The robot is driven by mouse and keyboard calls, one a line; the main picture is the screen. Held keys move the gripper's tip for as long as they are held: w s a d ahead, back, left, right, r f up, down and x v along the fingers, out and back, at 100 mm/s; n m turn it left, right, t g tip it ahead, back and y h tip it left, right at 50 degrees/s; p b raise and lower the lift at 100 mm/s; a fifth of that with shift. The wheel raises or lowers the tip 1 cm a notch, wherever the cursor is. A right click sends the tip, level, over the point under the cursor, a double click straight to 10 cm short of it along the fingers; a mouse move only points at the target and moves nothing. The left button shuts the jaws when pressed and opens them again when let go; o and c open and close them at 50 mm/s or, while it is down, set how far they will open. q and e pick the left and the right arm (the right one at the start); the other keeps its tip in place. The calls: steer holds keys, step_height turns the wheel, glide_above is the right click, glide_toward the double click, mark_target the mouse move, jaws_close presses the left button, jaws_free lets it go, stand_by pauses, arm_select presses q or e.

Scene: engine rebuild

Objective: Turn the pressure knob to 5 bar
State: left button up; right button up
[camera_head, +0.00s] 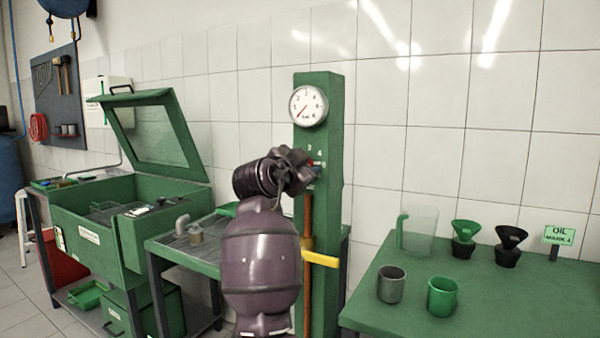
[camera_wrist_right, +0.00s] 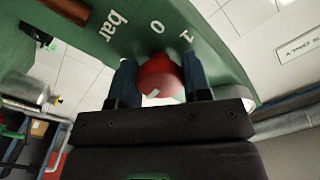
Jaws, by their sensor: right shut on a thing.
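The red pressure knob (camera_wrist_right: 158,76) sits on the face of a green column (camera_head: 327,220). In the wrist view my right gripper (camera_wrist_right: 160,64) is shut on it, one blue finger on each side. A small white mark shows on the knob's near part. Printed "bar", 0 and 1 show around it. In the head view my right gripper (camera_head: 312,170) and wrist cover most of the knob; the numbers 3 and 4 show just above. The round gauge (camera_head: 308,106) higher on the column has its needle pointing lower left, near the low end. My left gripper is out of view.
A yellow lever (camera_head: 320,259) and a copper-coloured pipe (camera_head: 308,215) are on the column below the knob. A green table (camera_head: 480,305) with cups, a clear jug (camera_head: 419,232) and funnels stands right. A green wash bin (camera_head: 90,225) with raised lid stands left.

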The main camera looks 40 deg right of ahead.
steer(key=shift+w+f+m, duration=0.1)
steer(key=shift+f+m, duration=0.2)
steer(key=shift+m, duration=0.1)
steer(key=shift+r+m, duration=0.1)
steer(key=shift+m, duration=0.2)
steer(key=o, duration=0.9)
steer(key=shift+r, duration=0.1)
steer(key=shift+a+r, duration=0.1)
